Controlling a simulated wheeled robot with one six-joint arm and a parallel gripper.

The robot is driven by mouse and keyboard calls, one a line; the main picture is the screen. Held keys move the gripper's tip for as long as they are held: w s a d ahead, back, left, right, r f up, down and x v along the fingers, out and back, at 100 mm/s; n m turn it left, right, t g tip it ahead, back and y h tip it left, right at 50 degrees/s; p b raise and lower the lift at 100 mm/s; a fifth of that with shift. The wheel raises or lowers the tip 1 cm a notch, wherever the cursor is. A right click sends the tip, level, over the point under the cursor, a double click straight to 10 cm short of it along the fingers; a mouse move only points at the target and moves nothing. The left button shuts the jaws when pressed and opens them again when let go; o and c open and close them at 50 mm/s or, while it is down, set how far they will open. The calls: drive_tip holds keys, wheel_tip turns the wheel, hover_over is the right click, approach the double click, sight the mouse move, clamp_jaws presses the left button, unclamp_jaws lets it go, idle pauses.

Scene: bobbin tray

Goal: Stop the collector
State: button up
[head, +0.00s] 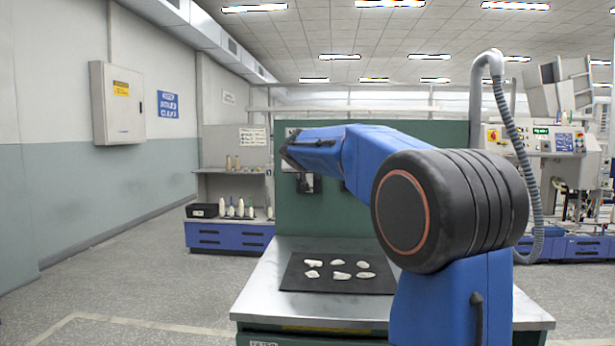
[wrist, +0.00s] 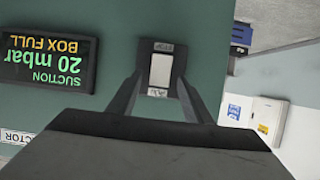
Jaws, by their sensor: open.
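In the wrist view, which is upside down, a dark switch plate with a pale rocker (wrist: 160,71) is on the green panel (wrist: 115,25). Small labels sit above and below the rocker, too small to read surely. My gripper (wrist: 161,82) is open and empty, its two fingers on either side of the switch plate in the picture; I cannot tell whether they touch it. A dark display (wrist: 47,60) beside it reads suction 20 mbar, box full. A cut-off label (wrist: 17,137) ends in "CTOR". In the head view my gripper (head: 287,155) is at the panel's left part.
A metal table (head: 262,292) stands before the panel, with a black mat (head: 335,285) holding several white fluffy pieces. A blue-drawered bench (head: 228,236) with bobbins is behind at left. A grey hose (head: 522,150) and a machine (head: 545,140) stand at right. The left floor is clear.

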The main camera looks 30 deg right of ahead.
drive_tip(key=shift+w+d, duration=0.2)
drive_tip(key=shift+w, duration=0.05)
drive_tip(key=shift+c, duration=0.6)
drive_tip(key=shift+f, duration=0.1)
drive_tip(key=c, duration=0.9)
drive_tip(key=shift+c, duration=0.2)
drive_tip(key=shift+s+a+f+t+h, duration=0.1)
drive_tip(key=shift+s+f+t+h, duration=0.1)
drive_tip(key=shift+t+h, duration=0.3)
drive_tip(key=shift+s+f+t+h, duration=0.1)
drive_tip(key=shift+f+t+h, duration=0.15)
drive_tip(key=shift+t, duration=0.35)
drive_tip(key=o, duration=1.1)
drive_tip(key=shift+c, duration=0.2)
drive_tip(key=shift+a, duration=0.1)
